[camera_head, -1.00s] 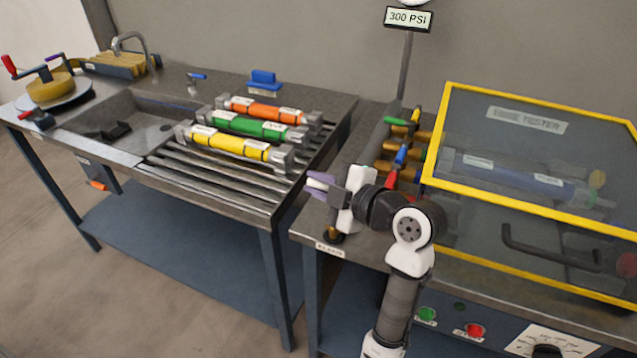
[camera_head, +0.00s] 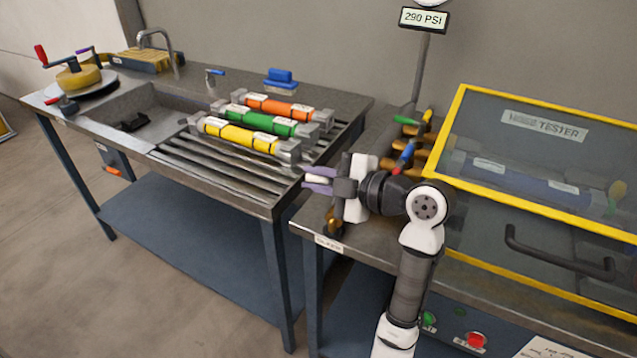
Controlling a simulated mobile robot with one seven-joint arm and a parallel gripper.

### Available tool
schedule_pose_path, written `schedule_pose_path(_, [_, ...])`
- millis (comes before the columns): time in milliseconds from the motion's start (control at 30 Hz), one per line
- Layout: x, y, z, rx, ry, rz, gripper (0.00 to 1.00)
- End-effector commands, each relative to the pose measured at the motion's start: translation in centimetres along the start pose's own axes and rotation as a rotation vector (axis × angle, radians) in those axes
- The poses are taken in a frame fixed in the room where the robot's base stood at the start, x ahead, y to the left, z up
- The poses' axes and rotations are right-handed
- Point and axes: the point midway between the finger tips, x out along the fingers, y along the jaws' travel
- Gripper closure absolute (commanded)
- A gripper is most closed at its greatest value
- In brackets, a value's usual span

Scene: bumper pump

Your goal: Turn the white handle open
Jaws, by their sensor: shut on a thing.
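My gripper (camera_head: 308,180) is at the front left corner of the right bench, its purple fingers pointing left. It is shut on the white handle (camera_head: 315,179), which shows as a small white piece between the fingers. A brass valve body (camera_head: 334,222) stands just below the gripper, above a small label on the bench edge. The gripper hides how the handle joins the valve, so its exact angle is hard to tell. The gauge display (camera_head: 424,19) reads 290 PSI.
Brass valves with green, yellow, blue and red handles (camera_head: 408,152) stand just behind my arm. A yellow-framed tester lid (camera_head: 545,132) with a black bar handle is to the right. Orange, green and yellow cylinders (camera_head: 240,138) lie on the left bench's rack. A gap separates the benches.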

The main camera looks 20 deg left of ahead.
Motion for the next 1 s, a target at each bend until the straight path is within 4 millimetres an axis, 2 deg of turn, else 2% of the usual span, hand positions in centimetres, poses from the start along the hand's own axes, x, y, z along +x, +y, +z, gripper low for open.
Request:
schedule_pose_path(267, [0.0, -0.01, -0.01, -0.001, 0.002, -0.004, 1.0])
schedule_pose_path(300, [0.0, -0.01, -0.01, -0.001, 0.002, -0.004, 0.82])
schedule_pose_path(467, [0.01, -0.01, -0.02, -0.001, 0.002, -0.004, 0.63])
schedule_pose_path(1000, [0.05, 0.03, -0.06, 0.001, -0.003, 0.0, 0.63])
